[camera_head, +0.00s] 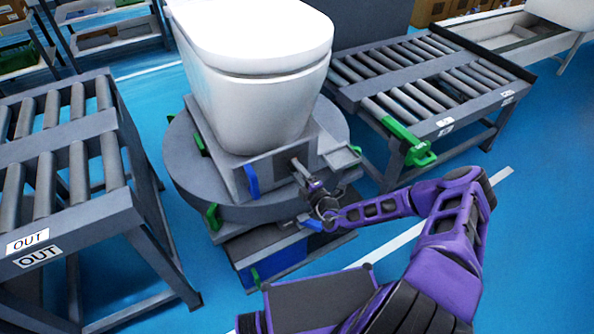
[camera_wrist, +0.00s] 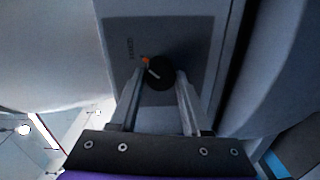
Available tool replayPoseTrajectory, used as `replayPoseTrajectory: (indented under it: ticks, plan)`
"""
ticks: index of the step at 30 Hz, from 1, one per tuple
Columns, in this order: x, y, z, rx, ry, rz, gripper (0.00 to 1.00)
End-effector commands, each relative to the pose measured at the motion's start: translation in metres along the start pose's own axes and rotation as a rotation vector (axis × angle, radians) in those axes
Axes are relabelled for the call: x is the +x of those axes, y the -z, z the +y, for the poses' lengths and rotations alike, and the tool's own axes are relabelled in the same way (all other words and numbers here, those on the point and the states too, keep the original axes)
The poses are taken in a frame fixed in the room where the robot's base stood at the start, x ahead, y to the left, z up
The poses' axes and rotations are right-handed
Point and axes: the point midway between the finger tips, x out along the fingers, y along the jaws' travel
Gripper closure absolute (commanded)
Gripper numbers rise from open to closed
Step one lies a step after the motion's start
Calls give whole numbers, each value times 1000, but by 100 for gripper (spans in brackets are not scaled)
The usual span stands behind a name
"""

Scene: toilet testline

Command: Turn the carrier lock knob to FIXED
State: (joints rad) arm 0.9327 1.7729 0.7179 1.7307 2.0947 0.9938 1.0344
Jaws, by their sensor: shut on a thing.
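The carrier lock knob (camera_wrist: 158,73) is a small black round knob with an orange mark and a pale pointer line, on a dark grey panel (camera_wrist: 197,35) in the wrist view. Small lettering stands beside it on the left, too blurred to read. My gripper (camera_wrist: 161,82) has its two fingers on either side of the knob and is shut on it. In the head view my gripper (camera_head: 297,165) reaches the front face of the grey carrier (camera_head: 262,170) under the white toilet (camera_head: 262,95). The knob itself is hidden there.
The carrier stands on a round grey turntable (camera_head: 182,155). A blue lever (camera_head: 251,181) is left of my gripper, and green handles (camera_head: 213,216) are around the turntable. Roller conveyors stand at left (camera_head: 60,170) and right (camera_head: 440,80). Blue floor is open at right.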

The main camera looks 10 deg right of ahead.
Motion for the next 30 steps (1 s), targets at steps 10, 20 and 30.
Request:
replayPoseTrajectory:
  ticks: [10,20,30]
  plan:
    - [0,0,0,0,1,0,23]
    - [-19,-1,1,0,1,-1,23]
    - [-99,-1,1,1,3,-3,23]
